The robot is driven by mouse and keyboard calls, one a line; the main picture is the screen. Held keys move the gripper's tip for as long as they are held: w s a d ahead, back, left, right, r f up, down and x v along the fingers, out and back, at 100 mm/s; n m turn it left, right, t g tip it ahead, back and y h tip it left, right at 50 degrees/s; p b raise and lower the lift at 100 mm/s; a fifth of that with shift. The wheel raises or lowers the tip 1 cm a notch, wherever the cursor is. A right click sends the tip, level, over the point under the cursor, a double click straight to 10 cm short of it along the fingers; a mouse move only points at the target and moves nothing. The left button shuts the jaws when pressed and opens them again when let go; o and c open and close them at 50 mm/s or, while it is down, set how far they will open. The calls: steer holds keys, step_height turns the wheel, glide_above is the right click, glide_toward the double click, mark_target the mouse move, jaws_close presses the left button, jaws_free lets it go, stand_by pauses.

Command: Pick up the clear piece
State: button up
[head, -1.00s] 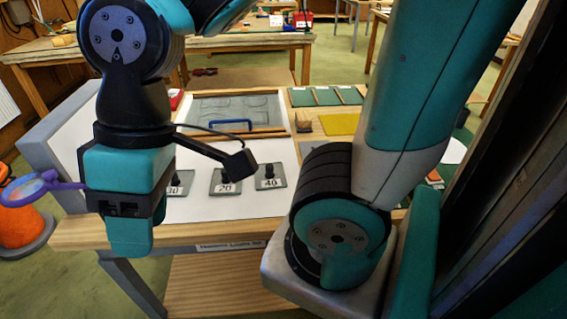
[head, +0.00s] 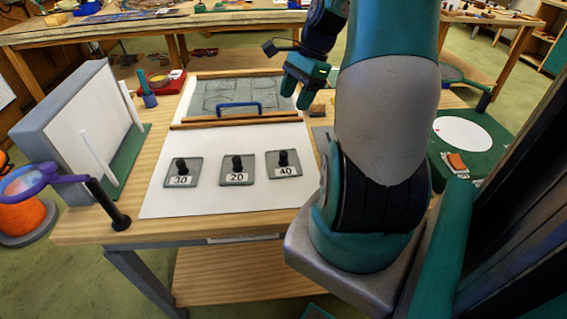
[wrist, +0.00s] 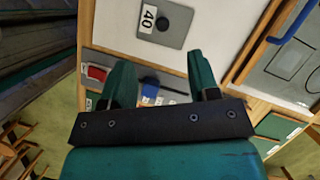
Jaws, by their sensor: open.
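I cannot pick out a separate clear piece with certainty in either view. A grey, see-through-looking panel (head: 205,98) with drawn outlines lies at the back of the worktable; part of it also shows in the wrist view (wrist: 300,65). My gripper (head: 298,96) is at the panel's right side in the head view. In the wrist view my gripper (wrist: 160,75) has its two fingers apart and nothing between them. Below it are a red item (wrist: 97,73) and a small blue item (wrist: 150,88). My arm hides the table's right part in the head view.
Three grey plates with black knobs, marked 30 (head: 181,172), 20 (head: 237,170) and 40 (head: 284,164), stand on a white sheet (head: 200,205). A blue handle (head: 239,106) and wooden strips (head: 240,121) lie by the panel. A lightbox (head: 75,115) stands left.

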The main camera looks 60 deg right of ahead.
steer(key=s+d+f+m, duration=0.2)
steer(key=d, duration=0.1)
steer(key=p, duration=0.1)
glide_above(284, 153)
steer(key=s+d, duration=0.1)
steer(key=d, duration=0.1)
steer(key=f, duration=0.9)
steer(key=shift+s+a+f, duration=0.2)
steer(key=shift+f, duration=0.15)
steer(key=shift+p+x, duration=1.05)
steer(key=shift+x, duration=1.95)
steer(key=shift+w+d, duration=0.15)
steer(key=shift+w, duration=0.05)
steer(key=c, duration=0.9)
